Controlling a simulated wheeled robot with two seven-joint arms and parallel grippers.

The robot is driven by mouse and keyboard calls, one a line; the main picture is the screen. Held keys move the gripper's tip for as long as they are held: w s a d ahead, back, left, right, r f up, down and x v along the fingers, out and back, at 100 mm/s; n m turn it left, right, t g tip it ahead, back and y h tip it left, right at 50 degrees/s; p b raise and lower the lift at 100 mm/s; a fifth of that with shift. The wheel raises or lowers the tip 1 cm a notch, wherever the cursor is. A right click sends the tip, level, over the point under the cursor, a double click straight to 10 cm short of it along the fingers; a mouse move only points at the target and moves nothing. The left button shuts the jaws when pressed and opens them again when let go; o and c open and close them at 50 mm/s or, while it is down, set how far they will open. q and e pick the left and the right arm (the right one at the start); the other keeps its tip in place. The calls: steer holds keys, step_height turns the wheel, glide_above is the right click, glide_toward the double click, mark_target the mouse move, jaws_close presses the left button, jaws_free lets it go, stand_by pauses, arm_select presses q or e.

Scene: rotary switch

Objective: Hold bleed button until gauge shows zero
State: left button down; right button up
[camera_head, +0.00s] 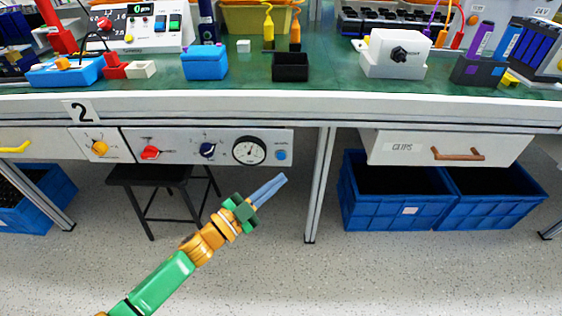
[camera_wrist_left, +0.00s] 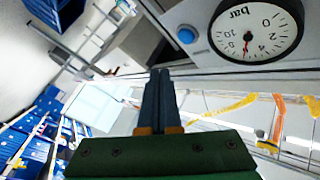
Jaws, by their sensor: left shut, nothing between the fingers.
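The blue bleed button (camera_head: 281,155) sits at the right end of the grey front panel under the bench. The round white gauge (camera_head: 249,150) is just left of it. In the left wrist view the button (camera_wrist_left: 187,35) is uncovered and the gauge (camera_wrist_left: 256,30) is turned over; its red needle points among the mid-scale numbers, not at 0. My left gripper (camera_head: 283,178) has its grey-blue fingers shut and empty, with tips a little below the button and apart from it. The fingertips (camera_wrist_left: 160,72) also show in the wrist view. My right gripper is not in view.
A black stool (camera_head: 160,174) stands under the bench. A table leg (camera_head: 318,190) and blue crates (camera_head: 395,210) are to the right.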

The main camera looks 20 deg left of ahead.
mark_target(281, 156)
arm_select(q)
steer(key=shift+w+a+b, duration=0.3)
steer(key=shift+w+b, duration=0.05)
steer(key=shift+w, duration=0.65)
steer(key=shift+w+a+b, duration=0.25)
steer(key=shift+w+b, duration=0.05)
steer(key=shift+w, duration=0.65)
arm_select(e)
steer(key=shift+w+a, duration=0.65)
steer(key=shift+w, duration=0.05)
arm_select(q)
steer(key=shift+w+a, duration=0.1)
steer(key=shift+w, duration=0.3)
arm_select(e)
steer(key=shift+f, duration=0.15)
arm_select(q)
steer(key=shift+w+a+b, duration=0.15)
steer(key=shift+w+b, duration=0.15)
steer(key=shift+w, duration=0.1)
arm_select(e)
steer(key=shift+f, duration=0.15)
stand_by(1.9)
arm_select(q)
steer(key=shift+r, duration=0.1)
stand_by(0.5)
steer(key=shift+s+d+p, duration=0.25)
steer(key=shift+s+p, duration=0.35)
steer(key=shift+s, duration=0.2)
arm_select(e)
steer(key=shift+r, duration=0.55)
